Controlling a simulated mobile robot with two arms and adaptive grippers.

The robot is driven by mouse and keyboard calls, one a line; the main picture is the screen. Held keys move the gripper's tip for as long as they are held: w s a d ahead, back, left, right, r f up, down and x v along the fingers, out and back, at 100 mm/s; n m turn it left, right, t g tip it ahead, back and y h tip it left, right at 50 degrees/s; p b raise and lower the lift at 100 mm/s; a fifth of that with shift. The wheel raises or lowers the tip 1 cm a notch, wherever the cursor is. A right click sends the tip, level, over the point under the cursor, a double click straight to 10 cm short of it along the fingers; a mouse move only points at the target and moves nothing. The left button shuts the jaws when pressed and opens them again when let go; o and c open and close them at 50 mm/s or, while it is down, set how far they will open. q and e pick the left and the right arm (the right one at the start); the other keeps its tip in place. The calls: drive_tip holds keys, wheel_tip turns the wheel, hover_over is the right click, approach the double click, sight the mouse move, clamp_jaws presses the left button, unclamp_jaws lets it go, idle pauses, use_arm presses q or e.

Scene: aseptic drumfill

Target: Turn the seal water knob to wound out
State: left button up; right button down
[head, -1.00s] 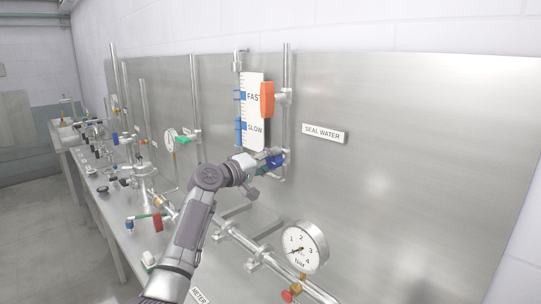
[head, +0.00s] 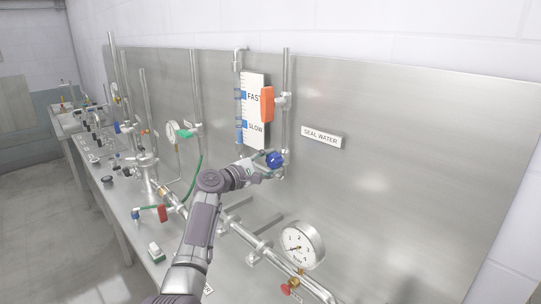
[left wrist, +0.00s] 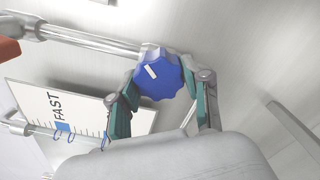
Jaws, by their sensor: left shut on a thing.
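The blue scalloped seal water knob (head: 276,159) sits on the pipe fitting below the orange lever, left of and lower than the SEAL WATER label (head: 321,137). In the left wrist view the knob (left wrist: 158,74) shows a white pointer mark on its face. My left gripper (head: 266,162) reaches it from the lower left. In the left wrist view its teal-padded fingers (left wrist: 163,95) stand on either side of the knob and are shut on it. The finger contact is partly hidden by the knob. My right gripper is not in view.
The orange lever (head: 267,104) and the FAST/SLOW scale (head: 254,108) with its flow tube stand just above the knob. A pressure gauge (head: 302,247) and pipework lie below. A green hose (head: 194,180) hangs to the left.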

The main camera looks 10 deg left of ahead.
use_arm(q)
drive_tip(key=shift+r+n+p, duration=0.1)
drive_tip(key=shift+n+p, duration=0.25)
drive_tip(key=shift+n, duration=1.45)
drive_tip(key=n, duration=0.4)
drive_tip(key=shift+d+f+n, duration=0.1)
drive_tip(key=shift+f+n, duration=0.1)
drive_tip(key=shift+n, duration=0.2)
drive_tip(key=o, duration=1.2)
drive_tip(key=shift+c, duration=0.2)
drive_tip(key=shift+s, duration=0.1)
drive_tip(key=v, duration=1.2)
